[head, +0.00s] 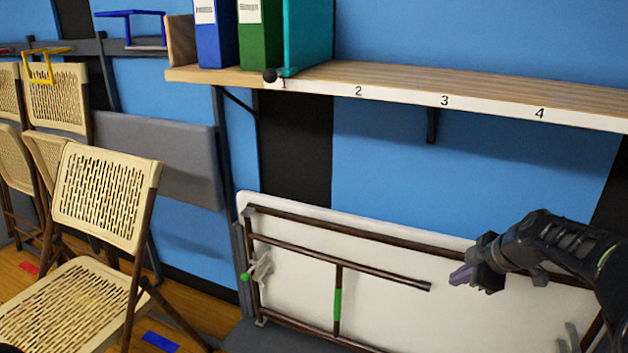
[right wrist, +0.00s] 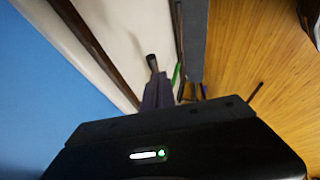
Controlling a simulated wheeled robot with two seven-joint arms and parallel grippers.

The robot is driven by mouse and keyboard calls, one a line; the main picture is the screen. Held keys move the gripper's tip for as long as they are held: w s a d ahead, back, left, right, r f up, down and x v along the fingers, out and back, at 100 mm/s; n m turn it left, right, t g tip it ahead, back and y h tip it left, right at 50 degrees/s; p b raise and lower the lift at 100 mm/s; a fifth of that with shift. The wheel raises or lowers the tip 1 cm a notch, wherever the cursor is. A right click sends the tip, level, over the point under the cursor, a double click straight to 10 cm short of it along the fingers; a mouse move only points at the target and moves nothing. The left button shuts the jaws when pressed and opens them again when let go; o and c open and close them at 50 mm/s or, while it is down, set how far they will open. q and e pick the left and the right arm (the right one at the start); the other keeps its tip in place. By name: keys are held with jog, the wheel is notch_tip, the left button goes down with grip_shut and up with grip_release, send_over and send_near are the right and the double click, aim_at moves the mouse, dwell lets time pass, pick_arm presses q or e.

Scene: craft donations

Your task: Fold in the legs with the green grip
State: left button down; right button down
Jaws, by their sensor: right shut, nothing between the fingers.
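A folding table with a white underside (head: 390,265) leans on its long edge below the shelf. Its dark brown leg frame (head: 290,250) is hinged near the left end and extends rightward; one leg's end shows near my gripper. A crossbar of this frame carries the green grip (head: 338,305). The frame's lower part is cut off by the picture edge. My right gripper (head: 461,276) is shut and empty, just right of the leg's end and apart from the green grip. In the right wrist view its fingers (right wrist: 158,92) point toward the leg end and green grip (right wrist: 175,74). My left gripper is out of view.
A numbered wooden shelf (head: 400,85) with binders (head: 260,35) runs above the table. Beige folding chairs (head: 105,200) stand at left. A silvery latch with a green knob (head: 245,277) sits at the table's left end. Blue tape (head: 161,342) marks the floor.

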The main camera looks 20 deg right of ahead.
notch_tip(320, 180, down, 7)
jog(key=w+m+h, duration=0.2)
jog(key=m, duration=0.7)
jog(key=s+a+f+m+y, duration=0.15)
jog(key=a+f+m, duration=0.35)
jog(key=a+f, duration=0.95)
jog(key=s+a+f+m+g+y, duration=0.2)
jog(key=s+a+f, duration=0.7)
jog(key=a+f, duration=0.3)
jog(key=s+a+f+n+g+y, duration=0.2)
jog(key=s+a+f+n+g, duration=0.15)
jog(key=s+a, duration=1.1)
notch_tip(320, 180, up, 22)
jog(key=p, duration=2.2)
jog(key=shift+d+p, duration=0.3)
jog(key=shift+d, duration=0.15)
